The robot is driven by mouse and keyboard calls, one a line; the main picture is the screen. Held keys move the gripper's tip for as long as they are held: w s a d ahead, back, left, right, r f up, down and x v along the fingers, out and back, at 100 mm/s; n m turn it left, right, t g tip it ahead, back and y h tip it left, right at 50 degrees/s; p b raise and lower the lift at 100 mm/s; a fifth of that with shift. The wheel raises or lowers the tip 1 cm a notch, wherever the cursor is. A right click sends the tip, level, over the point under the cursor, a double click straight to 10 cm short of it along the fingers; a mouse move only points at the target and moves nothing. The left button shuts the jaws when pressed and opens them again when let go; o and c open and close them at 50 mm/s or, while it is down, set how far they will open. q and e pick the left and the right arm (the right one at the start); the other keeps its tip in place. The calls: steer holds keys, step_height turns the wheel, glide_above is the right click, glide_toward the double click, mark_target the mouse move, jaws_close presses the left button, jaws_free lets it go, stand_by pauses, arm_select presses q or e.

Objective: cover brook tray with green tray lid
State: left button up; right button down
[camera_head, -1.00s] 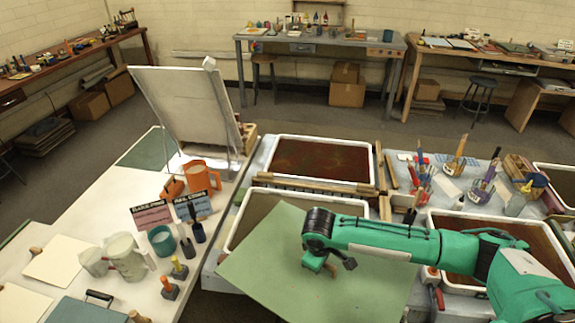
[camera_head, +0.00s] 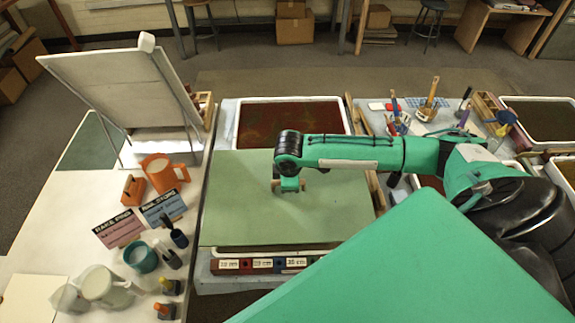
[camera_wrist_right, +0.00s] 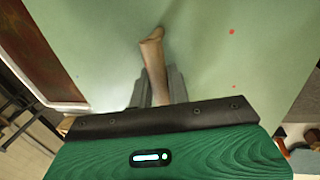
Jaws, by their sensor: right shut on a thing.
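The green tray lid (camera_head: 235,215) is a flat pale green sheet lying roughly level and square over a tray in the head view. It hides nearly all of that tray; only a strip of pale rim (camera_head: 270,252) shows along the front. Whether the lid touches the rim all round I cannot tell. My right gripper (camera_head: 289,186) is over the middle of the lid, shut on its wooden handle (camera_wrist_right: 154,60), which stands between the fingers in the right wrist view. No tray name is readable to me. My left gripper is not in view.
A tray of dark red liquid (camera_head: 290,122) lies just behind the lid. Small labelled blocks (camera_head: 262,264) line the table front. Brushes in pots (camera_head: 430,100) and another tray (camera_head: 545,115) stand right.

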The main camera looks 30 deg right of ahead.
steer(key=shift+w+p, duration=0.15)
steer(key=shift+p, duration=0.15)
steer(key=shift+d+f, duration=0.1)
steer(key=shift+f, duration=0.5)
steer(key=shift+f+b, duration=0.4)
steer(key=shift+f, duration=0.55)
steer(key=shift+f+b, duration=0.5)
steer(key=shift+f, duration=0.65)
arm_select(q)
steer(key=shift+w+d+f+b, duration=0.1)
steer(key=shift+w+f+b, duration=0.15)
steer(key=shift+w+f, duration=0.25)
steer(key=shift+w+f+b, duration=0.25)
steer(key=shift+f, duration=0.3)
arm_select(e)
steer(key=shift+f, duration=2.15)
steer(key=c, duration=1.3)
jaws_free()
